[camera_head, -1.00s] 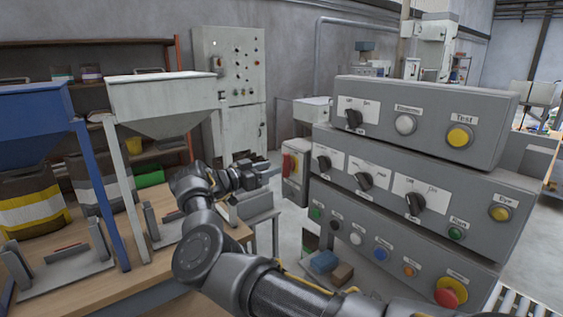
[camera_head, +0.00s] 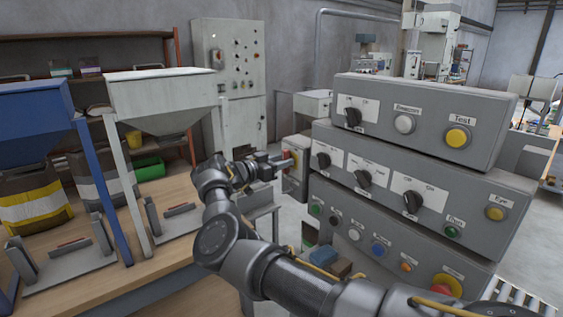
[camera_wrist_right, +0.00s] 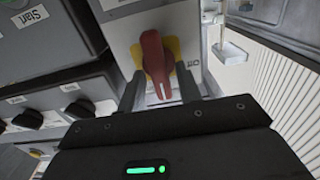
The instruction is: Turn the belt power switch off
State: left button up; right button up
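The belt power switch is a red rotary handle (camera_wrist_right: 154,62) on a yellow plate (camera_wrist_right: 175,47), on the front of a pale box (camera_head: 301,184). In the head view my gripper covers most of the handle. My right gripper (camera_wrist_right: 158,90) is open in the right wrist view, with one finger on each side of the handle's lower end. It also shows in the head view (camera_head: 286,164), close to the box front. I cannot tell whether the fingers touch the handle. The label beside the handle is partly hidden. My left gripper is out of view.
A stacked grey control console (camera_head: 480,215) with knobs and buttons stands right of my right arm. A wooden workbench (camera_head: 170,270) with a blue hopper (camera_head: 30,100) and a white hopper (camera_head: 160,95) is on the left. A tall cabinet (camera_head: 240,110) stands behind.

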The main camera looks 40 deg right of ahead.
jog(key=shift+n, duration=0.3)
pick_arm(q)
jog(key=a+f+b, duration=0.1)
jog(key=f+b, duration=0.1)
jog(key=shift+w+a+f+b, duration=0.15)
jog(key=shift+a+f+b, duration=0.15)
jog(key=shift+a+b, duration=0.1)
pick_arm(e)
jog(key=n, duration=1.1)
jog(key=w+n, duration=0.1)
jog(key=n, duration=0.5)
jog(key=shift+f, duration=0.35)
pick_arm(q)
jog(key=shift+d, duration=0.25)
pick_arm(e)
jog(key=shift+n, duration=0.3)
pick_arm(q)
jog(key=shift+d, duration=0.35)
